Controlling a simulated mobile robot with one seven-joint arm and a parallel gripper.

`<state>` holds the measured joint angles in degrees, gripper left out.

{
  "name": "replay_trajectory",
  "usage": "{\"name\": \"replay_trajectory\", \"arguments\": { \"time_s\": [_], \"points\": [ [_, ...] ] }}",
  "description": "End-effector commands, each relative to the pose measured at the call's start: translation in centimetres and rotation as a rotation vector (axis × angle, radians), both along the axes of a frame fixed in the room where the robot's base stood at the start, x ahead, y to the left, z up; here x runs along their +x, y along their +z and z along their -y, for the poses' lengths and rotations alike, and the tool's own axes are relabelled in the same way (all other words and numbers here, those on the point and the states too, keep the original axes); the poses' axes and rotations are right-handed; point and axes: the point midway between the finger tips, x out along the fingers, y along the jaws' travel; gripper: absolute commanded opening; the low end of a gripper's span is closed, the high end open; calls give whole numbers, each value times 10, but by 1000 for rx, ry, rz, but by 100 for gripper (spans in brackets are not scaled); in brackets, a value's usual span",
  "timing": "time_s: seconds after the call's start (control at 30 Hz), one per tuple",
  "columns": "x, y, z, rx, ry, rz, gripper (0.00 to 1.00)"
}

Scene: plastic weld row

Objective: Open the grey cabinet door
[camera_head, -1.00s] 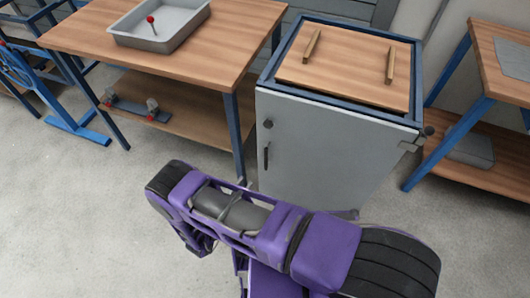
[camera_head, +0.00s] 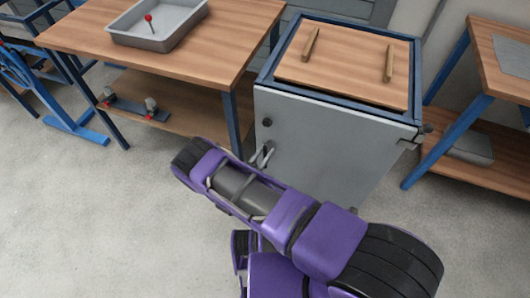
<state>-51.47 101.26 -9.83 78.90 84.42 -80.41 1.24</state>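The grey cabinet door (camera_head: 335,150) is the flat front of a cabinet with a blue frame. It looks closed, with a dark round knob (camera_head: 267,122) at its upper left and a hinge at its upper right. The dark door handle (camera_head: 269,153) is below the knob and is now mostly covered. My gripper (camera_head: 263,154) shows only as small grey finger parts at the handle, beyond the end of my purple arm. It is at or very near the handle. I cannot tell whether the fingers touch it or are closed around it.
A wooden bench (camera_head: 190,62) with blue legs stands left of the cabinet, bearing a grey tray (camera_head: 160,42). Another wooden-topped bench (camera_head: 480,75) is at the right. A wooden panel (camera_head: 345,65) with two bars tops the cabinet. The floor (camera_head: 90,230) in front is clear.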

Motion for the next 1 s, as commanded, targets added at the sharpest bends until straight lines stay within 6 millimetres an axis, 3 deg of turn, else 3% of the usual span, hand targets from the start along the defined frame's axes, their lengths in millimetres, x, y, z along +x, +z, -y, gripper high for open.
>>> {"name": "replay_trajectory", "arguments": {
  "time_s": [0.13,0.3,0.33,1.0],
  "points": [
    [0,0,0,0,0,0,32],
    [0,0,0,0,0,0,2],
    [0,0,0,0,0,0,0],
    [0,0,0,1,0,1,0]
  ]
}}
